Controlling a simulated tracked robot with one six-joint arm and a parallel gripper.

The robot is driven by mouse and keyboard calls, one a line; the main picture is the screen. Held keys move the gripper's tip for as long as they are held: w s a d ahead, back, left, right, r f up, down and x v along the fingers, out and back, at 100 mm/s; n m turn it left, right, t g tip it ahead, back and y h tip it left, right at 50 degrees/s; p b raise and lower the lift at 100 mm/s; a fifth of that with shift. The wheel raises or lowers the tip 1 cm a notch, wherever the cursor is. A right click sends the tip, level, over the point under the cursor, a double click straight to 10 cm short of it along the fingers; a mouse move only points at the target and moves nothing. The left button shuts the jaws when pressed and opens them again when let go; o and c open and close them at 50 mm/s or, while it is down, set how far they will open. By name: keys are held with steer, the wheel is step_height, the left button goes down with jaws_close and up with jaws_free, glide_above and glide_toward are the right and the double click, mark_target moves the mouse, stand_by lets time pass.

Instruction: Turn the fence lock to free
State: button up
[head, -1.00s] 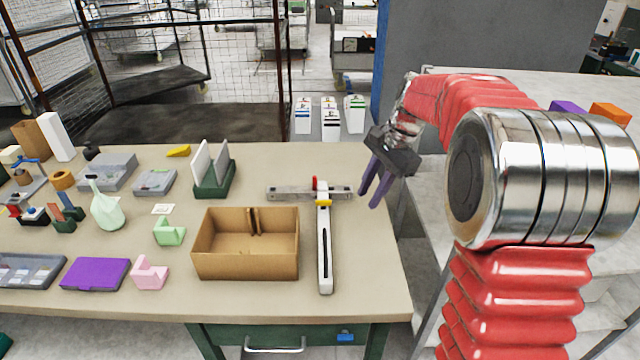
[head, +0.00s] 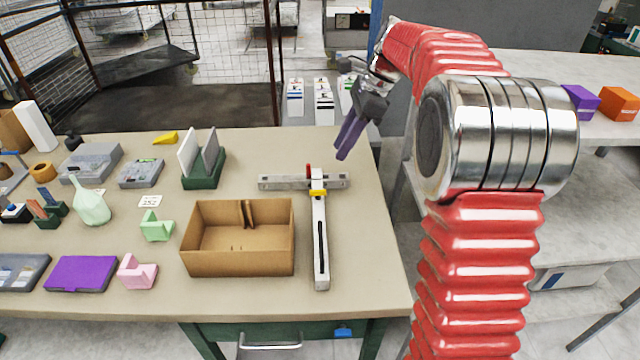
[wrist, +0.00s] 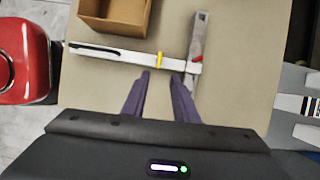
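The fence is a T-shaped tool on the bench, with a grey rail (head: 285,182) and a long white slotted bar (head: 321,245). A small red lever (head: 308,170), which looks like the lock, stands at the crossing, beside a yellow piece (head: 318,192). My gripper (head: 342,156) has purple fingers and hangs above and behind the rail's right end. In the wrist view my gripper (wrist: 162,74) is open and empty.
An open cardboard box (head: 238,270) stands left of the white bar. A green holder with upright panels (head: 205,170) is behind it. The bench is clear right of the bar.

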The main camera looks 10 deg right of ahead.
mark_target(318, 190)
steer(key=shift+s+d, duration=0.1)
steer(key=shift+d, duration=0.05)
steer(key=shift+f, duration=0.1)
steer(key=x, duration=1.3)
steer(key=shift+f, duration=0.3)
jaws_close()
steer(key=shift+a, duration=0.25)
steer(key=shift+d+r, duration=0.1)
